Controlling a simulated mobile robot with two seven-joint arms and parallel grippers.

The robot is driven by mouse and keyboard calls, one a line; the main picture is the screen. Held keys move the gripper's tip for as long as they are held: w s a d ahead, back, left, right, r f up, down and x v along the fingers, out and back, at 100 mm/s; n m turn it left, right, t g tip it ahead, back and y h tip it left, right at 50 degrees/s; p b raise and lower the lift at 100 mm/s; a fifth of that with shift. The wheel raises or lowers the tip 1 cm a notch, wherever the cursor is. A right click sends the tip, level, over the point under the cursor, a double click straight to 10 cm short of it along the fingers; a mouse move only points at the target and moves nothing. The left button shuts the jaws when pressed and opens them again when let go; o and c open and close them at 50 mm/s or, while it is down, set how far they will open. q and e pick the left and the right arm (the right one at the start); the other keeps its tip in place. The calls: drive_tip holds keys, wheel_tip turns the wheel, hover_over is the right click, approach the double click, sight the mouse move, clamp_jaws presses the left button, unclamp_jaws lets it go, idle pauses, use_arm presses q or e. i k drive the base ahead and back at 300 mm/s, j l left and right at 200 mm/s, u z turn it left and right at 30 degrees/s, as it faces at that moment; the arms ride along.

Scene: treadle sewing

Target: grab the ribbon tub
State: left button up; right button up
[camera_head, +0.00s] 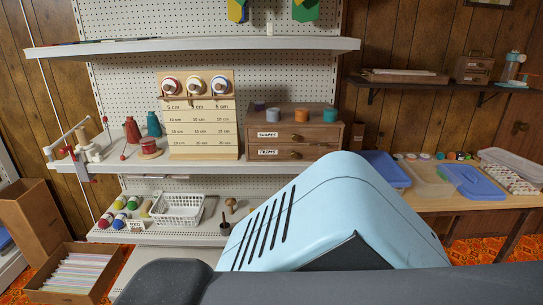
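No thing in view is clearly marked as the ribbon tub. Plastic tubs stand on the wooden table at the right: a blue tub (384,168), a translucent beige tub (428,181) beside it, and a clear tub (515,163) at the far right. A blue lid (471,183) lies next to the beige tub. Several small coloured rolls (425,156) sit in a row behind these. I cannot tell which tub holds ribbon. Neither gripper is in view.
My own light blue and dark grey body parts hide the lower middle. A wooden drawer box (293,143) and a measuring board (203,135) stand on the middle shelf. A white basket (178,209) stands below. A patterned box (507,180) sits on the table's right.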

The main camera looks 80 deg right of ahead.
sight(431, 180)
drive_tip(key=z, duration=3.7)
drive_tip(key=i+l+u, duration=0.1)
drive_tip(key=i+l, duration=0.4)
drive_tip(key=i+l+u, duration=0.1)
drive_tip(key=i+l, duration=0.4)
drive_tip(key=i, duration=0.15)
drive_tip(key=i+l+u, duration=0.1)
drive_tip(key=i+l, duration=0.4)
drive_tip(key=i+l+u, duration=0.1)
drive_tip(key=i+l, duration=0.45)
drive_tip(key=l, duration=0.15)
drive_tip(key=i+l+u, duration=0.1)
drive_tip(key=i+l, duration=0.4)
drive_tip(key=l, duration=0.1)
